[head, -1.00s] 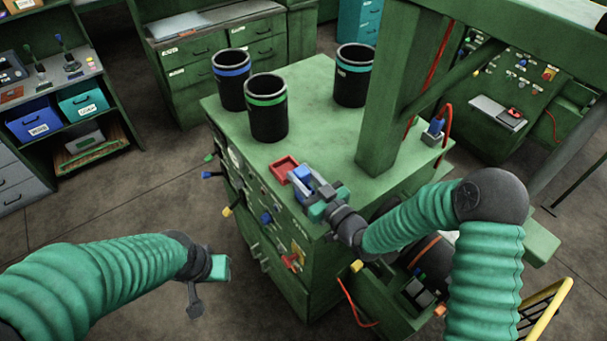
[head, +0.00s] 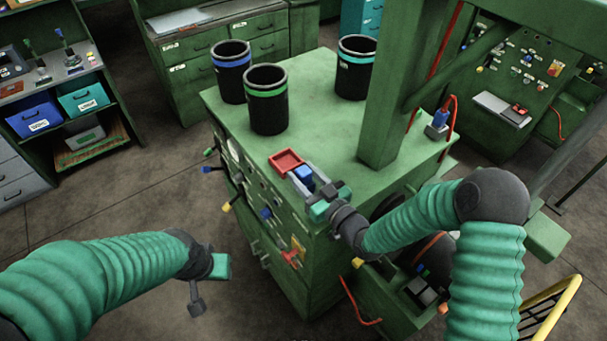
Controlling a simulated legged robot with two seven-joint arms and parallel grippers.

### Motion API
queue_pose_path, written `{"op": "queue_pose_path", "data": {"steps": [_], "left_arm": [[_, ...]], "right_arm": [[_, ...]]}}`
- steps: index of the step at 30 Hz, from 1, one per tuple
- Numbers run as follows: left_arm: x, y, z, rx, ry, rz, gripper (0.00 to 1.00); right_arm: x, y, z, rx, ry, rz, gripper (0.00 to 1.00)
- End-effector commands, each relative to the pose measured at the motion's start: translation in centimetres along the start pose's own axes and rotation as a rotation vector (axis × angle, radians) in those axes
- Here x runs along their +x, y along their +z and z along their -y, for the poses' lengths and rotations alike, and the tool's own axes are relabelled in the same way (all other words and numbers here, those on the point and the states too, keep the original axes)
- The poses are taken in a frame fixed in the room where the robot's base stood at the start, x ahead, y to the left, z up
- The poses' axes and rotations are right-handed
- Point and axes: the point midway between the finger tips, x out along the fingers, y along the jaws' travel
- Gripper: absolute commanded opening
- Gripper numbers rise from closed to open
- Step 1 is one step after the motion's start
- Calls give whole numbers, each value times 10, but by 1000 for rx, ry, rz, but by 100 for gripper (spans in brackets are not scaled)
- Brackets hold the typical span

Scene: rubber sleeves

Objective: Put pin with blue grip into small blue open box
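A small blue object (head: 303,172), which looks like the small blue box, is at the front edge of the green cabinet top, beside a red open tray. My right gripper (head: 310,181) is there, its grey fingers apart on either side of the blue object. I cannot tell whether they touch it. A blue upright piece (head: 440,117) stands in a grey base at the cabinet's right side, by a red cable; I cannot tell whether it is the pin with blue grip. My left gripper (head: 197,295) hangs over the floor, left of the cabinet, its fingers unclear.
The red tray (head: 287,160) lies just behind my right gripper. Black cups with blue (head: 231,80), green (head: 267,105) and teal (head: 355,72) bands stand farther back on the green cabinet (head: 325,125). A thick green post (head: 388,100) rises at right.

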Motion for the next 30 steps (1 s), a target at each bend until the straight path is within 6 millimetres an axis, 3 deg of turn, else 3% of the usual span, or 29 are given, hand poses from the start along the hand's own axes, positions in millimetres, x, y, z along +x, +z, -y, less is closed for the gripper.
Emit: {"op": "queue_pose_path", "data": {"steps": [3,14,17,27,30], "left_arm": [[0,0,0,0,0,0,36],[4,1,0,0,0,0,36],[11,3,0,0,0,0,36],[41,10,0,0,0,0,36],[34,8,0,0,0,0,36]], "right_arm": [[0,0,0,0,0,0,58],[-6,2,0,-1,0,0,58],[-23,4,-2,-1,2,2,58],[-114,6,-4,0,5,2,58],[-139,1,-4,4,6,2,58]]}}
